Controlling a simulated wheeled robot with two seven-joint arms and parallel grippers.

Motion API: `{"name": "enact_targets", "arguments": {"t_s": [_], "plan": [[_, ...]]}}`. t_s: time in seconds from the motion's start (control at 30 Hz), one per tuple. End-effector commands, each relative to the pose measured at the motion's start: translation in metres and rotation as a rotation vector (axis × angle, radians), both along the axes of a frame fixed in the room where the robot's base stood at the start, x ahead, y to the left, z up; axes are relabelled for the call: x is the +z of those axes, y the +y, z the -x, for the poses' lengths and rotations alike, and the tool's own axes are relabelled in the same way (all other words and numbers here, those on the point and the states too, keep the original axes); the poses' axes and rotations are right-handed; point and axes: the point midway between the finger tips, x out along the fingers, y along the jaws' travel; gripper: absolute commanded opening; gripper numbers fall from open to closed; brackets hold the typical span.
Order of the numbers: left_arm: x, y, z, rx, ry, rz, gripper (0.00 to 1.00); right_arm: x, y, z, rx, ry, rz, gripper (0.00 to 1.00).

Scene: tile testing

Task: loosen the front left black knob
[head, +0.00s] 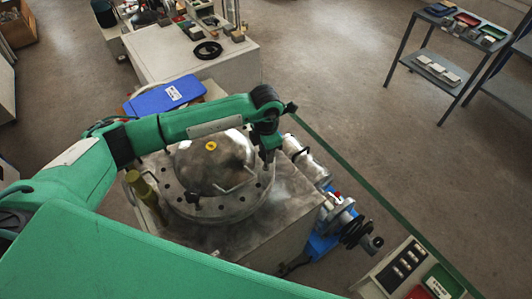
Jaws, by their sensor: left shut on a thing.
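A steel domed lid (222,163) with a round bolted flange (225,208) sits on top of a grey metal box (265,232). A black knob (192,198) stands on the flange at its front left and is clear of my grippers. My left gripper (268,163) points down at the right rim of the flange, beyond the lid's bent handle (240,178). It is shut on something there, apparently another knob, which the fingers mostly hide. My right gripper is not in view.
A brass-coloured cylinder (143,188) stands at the box's left side. A blue machine with a handwheel (345,220) is at its right. Open floor lies to the right.

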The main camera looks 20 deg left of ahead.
Motion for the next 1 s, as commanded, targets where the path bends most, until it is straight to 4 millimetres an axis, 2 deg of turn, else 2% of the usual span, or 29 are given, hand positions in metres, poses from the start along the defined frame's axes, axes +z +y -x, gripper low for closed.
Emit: {"name": "enact_targets", "arguments": {"t_s": [0.33,0.9,0.93,1.0], "plan": [[0.0007,0.0005,-0.0014,0.145,-0.004,0.001,0.16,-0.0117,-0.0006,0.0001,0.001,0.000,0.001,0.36],[0.0018,0.0004,-0.0014,0.172,-0.004,0.001,0.16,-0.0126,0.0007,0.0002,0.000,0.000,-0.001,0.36],[0.0018,0.0004,-0.0014,0.172,-0.004,0.001,0.45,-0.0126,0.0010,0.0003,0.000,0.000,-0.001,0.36],[0.0016,0.0004,-0.0013,0.172,-0.004,0.001,0.59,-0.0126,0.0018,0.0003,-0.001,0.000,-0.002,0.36]]}}
